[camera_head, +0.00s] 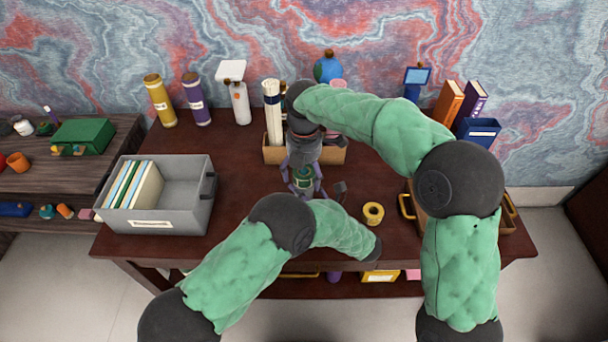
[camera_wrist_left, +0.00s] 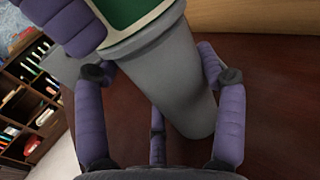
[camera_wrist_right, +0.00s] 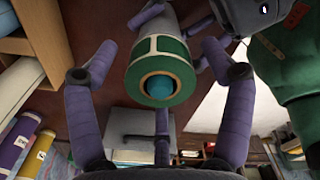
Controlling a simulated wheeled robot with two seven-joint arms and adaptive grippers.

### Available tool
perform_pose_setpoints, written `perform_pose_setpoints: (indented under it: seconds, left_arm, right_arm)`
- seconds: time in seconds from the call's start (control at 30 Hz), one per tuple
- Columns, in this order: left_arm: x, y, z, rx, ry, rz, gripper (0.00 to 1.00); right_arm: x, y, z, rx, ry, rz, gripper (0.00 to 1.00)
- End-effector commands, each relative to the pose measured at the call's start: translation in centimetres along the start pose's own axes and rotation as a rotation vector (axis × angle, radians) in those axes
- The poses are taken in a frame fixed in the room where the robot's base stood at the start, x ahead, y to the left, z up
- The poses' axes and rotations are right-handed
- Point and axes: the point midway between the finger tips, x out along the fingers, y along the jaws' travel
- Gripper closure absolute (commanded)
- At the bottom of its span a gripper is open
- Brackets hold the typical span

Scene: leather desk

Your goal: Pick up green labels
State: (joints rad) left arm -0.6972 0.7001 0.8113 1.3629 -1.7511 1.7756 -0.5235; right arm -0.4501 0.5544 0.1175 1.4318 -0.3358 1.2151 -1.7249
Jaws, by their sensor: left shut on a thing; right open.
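A grey cylinder with a green and white label (camera_head: 303,177) is over the middle of the desk. In the left wrist view my left gripper (camera_wrist_left: 140,42) is shut on this cylinder (camera_wrist_left: 170,80). In the right wrist view the green-banded end of the cylinder (camera_wrist_right: 160,78), with a teal centre, faces the camera. My right gripper (camera_wrist_right: 182,35) is open, with its purple fingers on either side of it; I cannot tell whether they touch it. In the head view my arms partly hide both grippers.
A grey bin (camera_head: 190,215) with several folders stands at the left. A yellow tape roll (camera_head: 373,213) lies to the right of the grippers. A tan organiser (camera_head: 332,155) with rolled papers is behind them. Bottles and books line the back edge.

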Motion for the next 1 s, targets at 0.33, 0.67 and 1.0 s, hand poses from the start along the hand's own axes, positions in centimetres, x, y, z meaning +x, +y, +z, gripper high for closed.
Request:
perform_pose_setpoints:
  seconds: [0.33, 0.67, 1.0]
  left_arm:
    - [0.0, 0.0, 0.0, 0.001, 0.0, 0.0, 0.65]
    - [0.0, 0.0, 0.0, 0.001, 0.0, 0.0, 0.65]
    - [0.0, 0.0, 0.0, 0.001, 0.0, 0.0, 0.65]
  right_arm:
    - [-0.1, 0.0, 0.0, 0.0, 0.0, 0.0, 0.75]
    - [-0.1, 0.0, 0.0, 0.0, 0.0, 0.001, 0.78]
    - [-4.6, 0.1, 0.1, 0.0, -0.002, 0.005, 0.78]
